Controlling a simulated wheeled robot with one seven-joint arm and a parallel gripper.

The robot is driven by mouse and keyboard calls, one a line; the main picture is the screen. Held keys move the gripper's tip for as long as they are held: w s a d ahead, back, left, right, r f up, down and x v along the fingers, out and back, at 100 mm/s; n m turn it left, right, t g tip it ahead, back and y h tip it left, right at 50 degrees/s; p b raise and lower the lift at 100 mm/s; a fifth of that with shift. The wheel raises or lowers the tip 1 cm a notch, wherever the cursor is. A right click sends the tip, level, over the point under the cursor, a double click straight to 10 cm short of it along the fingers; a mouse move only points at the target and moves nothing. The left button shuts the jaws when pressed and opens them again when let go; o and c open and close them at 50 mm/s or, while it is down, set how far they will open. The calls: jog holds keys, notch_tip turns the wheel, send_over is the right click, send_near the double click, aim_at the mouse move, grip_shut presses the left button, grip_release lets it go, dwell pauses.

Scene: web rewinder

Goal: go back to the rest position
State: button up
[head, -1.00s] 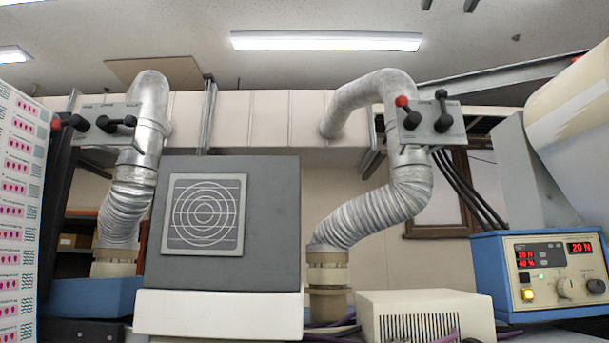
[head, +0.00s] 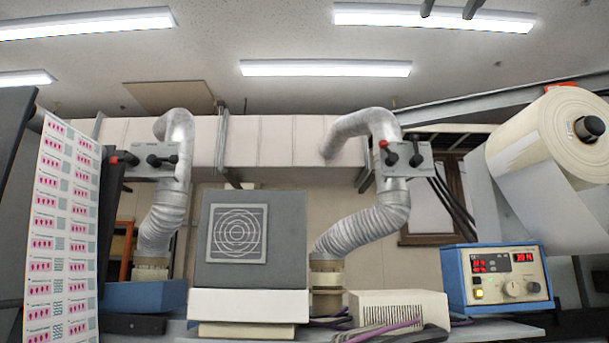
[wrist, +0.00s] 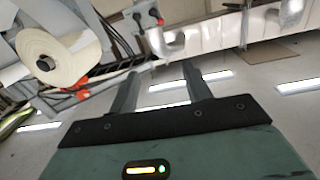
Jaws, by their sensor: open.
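My gripper (wrist: 158,85) shows in the wrist view. Its two dark fingers stand apart with nothing between them, and the ceiling and its lights lie behind them. The wrist view is tilted and looks up.
In the head view, a control box (head: 498,278) with red displays stands at the right, below a paper roll (head: 545,135). A printed web (head: 60,225) hangs at the left. Two silver ducts (head: 375,215) rise behind a grey box with a round grille (head: 250,240). No obstacle touches my fingers.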

jog(key=w+a+f+n+g+y+b, duration=0.1)
jog(key=w+a+f+n+g+b, duration=0.3)
jog(key=f, duration=1)
jog(key=w+a+f+n+g+y, duration=0.15)
jog(key=a+f, duration=0.45)
jog(key=f, duration=0.9)
jog(key=w+a+f+n+g+y+b, duration=0.15)
jog(key=w+a+f+n+g, duration=0.35)
jog(key=f, duration=0.9)
jog(key=s+d+f+g+b, duration=0.1)
jog(key=s+d+f+g, duration=0.1)
jog(key=s+f, duration=0.5)
jog(key=s+d+f+m+g+h+b, duration=0.1)
jog(key=s+f, duration=0.6)
jog(key=f, duration=1.3)
jog(key=s+d+f+g+h+b, duration=0.1)
jog(key=s+d+f+g+b, duration=0.2)
jog(key=f, duration=1)
jog(key=s+d+g, duration=0.1)
jog(key=s+d, duration=0.1)
jog(key=s, duration=0.1)
jog(key=shift+s+d+f, duration=0.15)
jog(key=shift+s+f, duration=0.1)
jog(key=shift+s, duration=0.15)
